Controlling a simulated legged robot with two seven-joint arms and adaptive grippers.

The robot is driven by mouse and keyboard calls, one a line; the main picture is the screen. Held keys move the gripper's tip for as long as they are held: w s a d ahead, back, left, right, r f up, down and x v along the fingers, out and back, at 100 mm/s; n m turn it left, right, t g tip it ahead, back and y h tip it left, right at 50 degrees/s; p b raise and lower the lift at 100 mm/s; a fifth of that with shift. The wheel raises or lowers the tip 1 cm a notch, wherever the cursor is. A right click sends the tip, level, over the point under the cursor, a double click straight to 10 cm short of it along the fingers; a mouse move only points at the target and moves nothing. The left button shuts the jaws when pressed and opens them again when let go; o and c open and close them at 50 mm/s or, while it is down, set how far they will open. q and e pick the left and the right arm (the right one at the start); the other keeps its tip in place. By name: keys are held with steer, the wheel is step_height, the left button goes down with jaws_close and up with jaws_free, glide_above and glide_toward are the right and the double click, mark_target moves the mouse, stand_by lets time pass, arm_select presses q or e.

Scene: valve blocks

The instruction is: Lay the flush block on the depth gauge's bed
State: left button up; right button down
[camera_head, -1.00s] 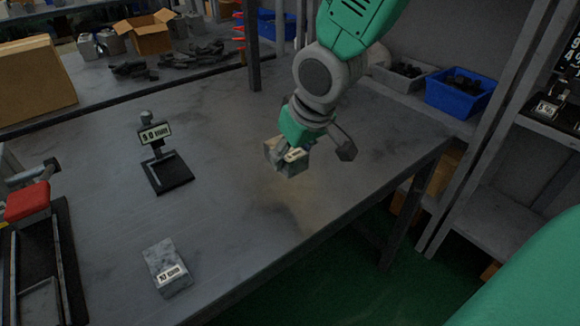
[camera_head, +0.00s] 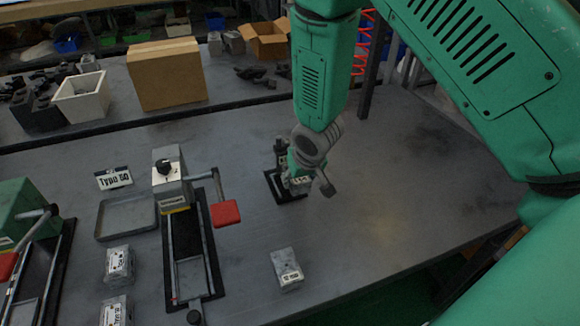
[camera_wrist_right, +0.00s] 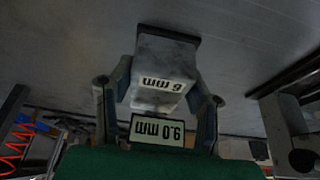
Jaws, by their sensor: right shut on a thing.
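My right gripper (camera_head: 302,180) is shut on a grey metal block with a white mm label; the block shows between the fingers in the wrist view (camera_wrist_right: 160,75). In the head view the gripper is at the depth gauge (camera_head: 283,197), a small black stand with a flat base, and partly hides it. In the wrist view the gauge's sign (camera_wrist_right: 157,132) appears upside down and seems to read 9.0 mm. A dark plate edge (camera_wrist_right: 168,37) shows by the block's far end. I cannot tell whether the block touches the bed. My left gripper is out of view.
Another grey labelled block (camera_head: 286,268) lies in front of the gauge. A fixture with a red-handled lever (camera_head: 225,212) stands to the left, beside a shallow grey tray (camera_head: 126,218) and a label sign (camera_head: 114,179). The table to the right is clear.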

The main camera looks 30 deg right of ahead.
steer(key=shift+w+d+f, duration=0.25)
steer(key=shift+w+d, duration=0.05)
steer(key=shift+d, duration=0.05)
steer(key=shift+w+a+f+b, duration=0.2)
steer(key=shift+a+f+b, duration=0.3)
steer(key=shift+a, duration=0.2)
steer(key=shift+w+a+f+b, duration=0.1)
steer(key=shift+a+f+b, duration=0.25)
steer(key=shift+f+b, duration=0.2)
steer(key=shift+d+f+b, duration=0.2)
steer(key=shift+f+b, duration=0.4)
steer(key=shift+f, duration=0.2)
steer(key=shift+d+f, duration=0.25)
steer(key=shift+f, duration=0.05)
steer(key=shift+d+f+b, duration=0.2)
steer(key=shift+d+b, duration=0.1)
steer(key=shift+b, duration=0.05)
steer(key=shift+s+a+r, duration=0.1)
steer(key=shift+s+a, duration=0.1)
steer(key=shift+a, duration=0.35)
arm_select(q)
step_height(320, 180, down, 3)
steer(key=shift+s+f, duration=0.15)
